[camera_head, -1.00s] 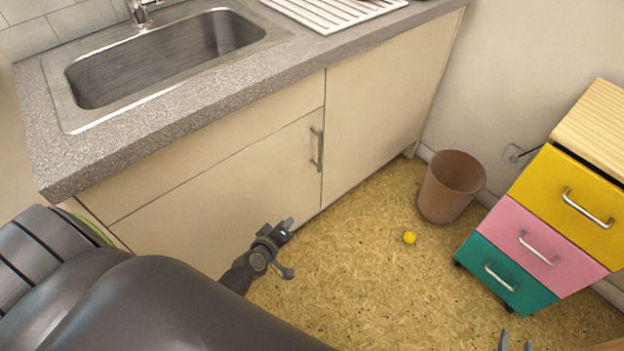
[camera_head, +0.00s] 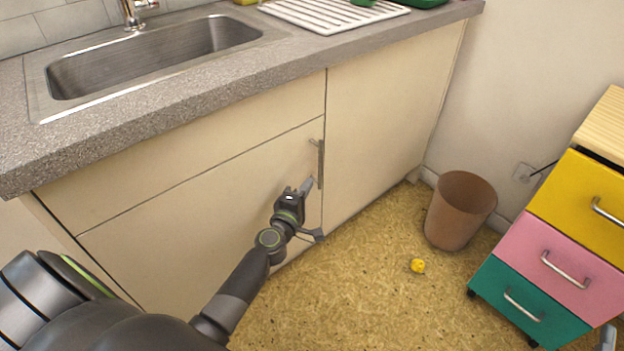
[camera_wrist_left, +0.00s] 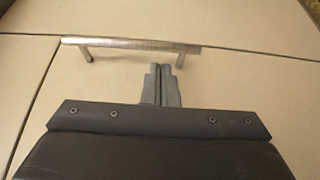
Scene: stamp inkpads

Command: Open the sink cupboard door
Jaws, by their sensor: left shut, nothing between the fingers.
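The sink cupboard door (camera_head: 205,230) is a cream panel under the sink, and it is shut. Its upright metal bar handle (camera_head: 320,163) is near the door's right edge. My left gripper (camera_head: 307,184) is in front of the door, just beside the lower part of the handle. In the left wrist view the handle (camera_wrist_left: 125,42) lies across the top, with the fingers (camera_wrist_left: 160,80) pressed together and empty, a small way short of the bar. A grey part of my right gripper (camera_head: 608,337) shows at the lower right corner; its jaws cannot be made out.
The grey worktop (camera_head: 190,92) with the sink (camera_head: 160,55) overhangs the door. A second cream panel (camera_head: 385,125) is to the right. A brown bin (camera_head: 460,210), a yellow ball (camera_head: 417,266) and a coloured drawer unit (camera_head: 545,265) stand right.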

